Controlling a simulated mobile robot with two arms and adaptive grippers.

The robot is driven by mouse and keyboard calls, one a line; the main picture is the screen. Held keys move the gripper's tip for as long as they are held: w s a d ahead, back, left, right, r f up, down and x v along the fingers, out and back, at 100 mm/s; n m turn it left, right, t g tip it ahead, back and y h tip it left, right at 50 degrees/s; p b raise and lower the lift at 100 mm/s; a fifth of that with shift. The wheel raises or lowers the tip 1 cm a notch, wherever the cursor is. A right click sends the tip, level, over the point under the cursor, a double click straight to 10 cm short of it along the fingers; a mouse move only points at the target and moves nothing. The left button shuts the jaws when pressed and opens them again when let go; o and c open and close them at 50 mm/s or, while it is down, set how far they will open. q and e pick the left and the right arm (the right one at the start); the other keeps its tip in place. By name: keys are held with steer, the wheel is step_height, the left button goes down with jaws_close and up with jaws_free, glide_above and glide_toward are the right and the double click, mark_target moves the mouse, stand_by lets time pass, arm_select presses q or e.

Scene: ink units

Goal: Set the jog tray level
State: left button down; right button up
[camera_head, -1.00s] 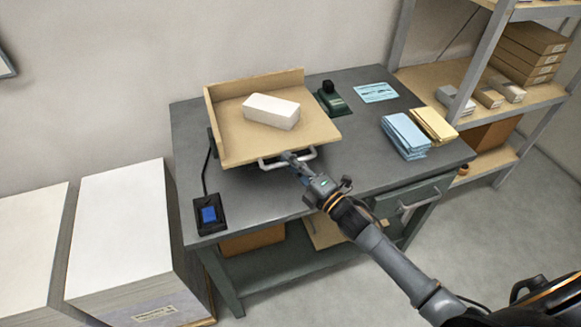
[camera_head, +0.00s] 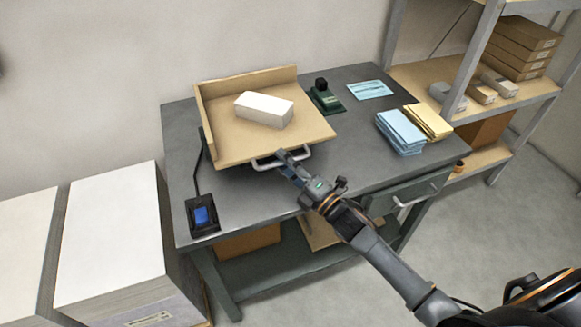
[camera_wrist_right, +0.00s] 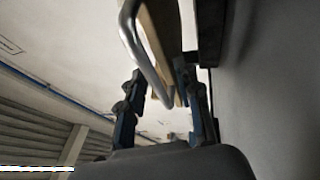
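The jog tray (camera_head: 228,141) is a tan board with raised walls along its back and left sides. It stands above the grey table on a dark support, and its surface looks tilted; I cannot tell by how much. A white paper block (camera_head: 264,109) lies on it. A metal bar handle (camera_head: 262,165) runs under its front edge, and also shows in the wrist view (camera_wrist_right: 133,42). My right gripper (camera_head: 283,158) is at this handle. In the wrist view its fingers (camera_wrist_right: 160,92) are apart, with the bar's bend between them and no clear grip. My left gripper is out of view.
A blue-button switch box (camera_head: 202,215) sits at the table's left front. A green device (camera_head: 325,98) stands behind the tray's right side. Blue (camera_head: 400,132) and yellow (camera_head: 428,121) paper stacks lie at right. Tall white paper stacks (camera_head: 110,235) stand left; shelves (camera_head: 480,95) stand right.

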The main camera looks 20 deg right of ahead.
steer(key=v, duration=1.2)
